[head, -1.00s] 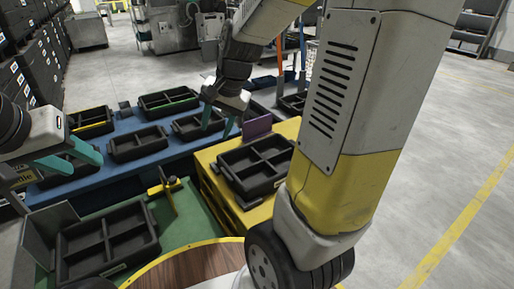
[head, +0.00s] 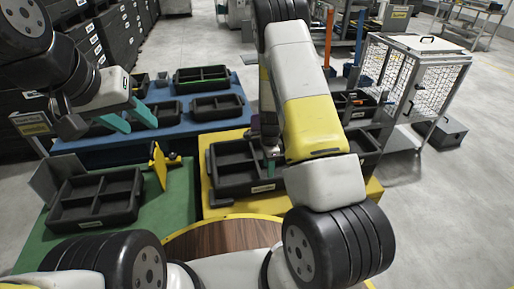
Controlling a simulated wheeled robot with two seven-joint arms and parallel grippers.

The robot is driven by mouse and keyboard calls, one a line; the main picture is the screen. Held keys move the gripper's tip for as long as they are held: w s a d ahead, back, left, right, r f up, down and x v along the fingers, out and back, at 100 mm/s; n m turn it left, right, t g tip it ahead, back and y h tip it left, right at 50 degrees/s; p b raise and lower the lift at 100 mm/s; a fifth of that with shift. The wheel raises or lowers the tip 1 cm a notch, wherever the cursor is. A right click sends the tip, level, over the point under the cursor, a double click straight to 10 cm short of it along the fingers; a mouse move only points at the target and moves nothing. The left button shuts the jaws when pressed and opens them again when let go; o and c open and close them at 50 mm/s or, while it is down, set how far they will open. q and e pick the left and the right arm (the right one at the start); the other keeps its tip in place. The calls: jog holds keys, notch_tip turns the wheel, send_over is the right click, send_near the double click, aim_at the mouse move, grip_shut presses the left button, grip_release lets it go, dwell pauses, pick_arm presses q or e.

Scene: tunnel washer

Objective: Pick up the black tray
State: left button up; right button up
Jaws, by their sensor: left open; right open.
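A black divided tray (head: 226,188) lies on the yellow table (head: 218,207). My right gripper (head: 270,162) is open at this tray's right part, with a teal finger pointing down there; my arm hides some of it. I cannot tell whether it touches the tray. Another black tray (head: 130,212) with compartments lies on the green table (head: 178,215). My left gripper (head: 129,119) is open and empty above the front left of the blue table (head: 190,133). Black trays on the blue table include a green-edged one (head: 202,84), one in front of it (head: 217,107) and one (head: 163,114) beside my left gripper.
A yellow bracket (head: 158,166) stands at the green table's right edge, and a grey plate (head: 58,178) at its left. Another black tray (head: 362,145) is partly hidden behind my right arm. A wire cage (head: 418,80) stands at the right. Open floor lies further right.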

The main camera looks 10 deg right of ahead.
aim_at(268, 180)
jog(key=shift+d+f, duration=0.15)
jog(key=shift+f, duration=0.35)
jog(key=f, duration=0.7)
jog(key=shift+s, duration=0.2)
grip_shut()
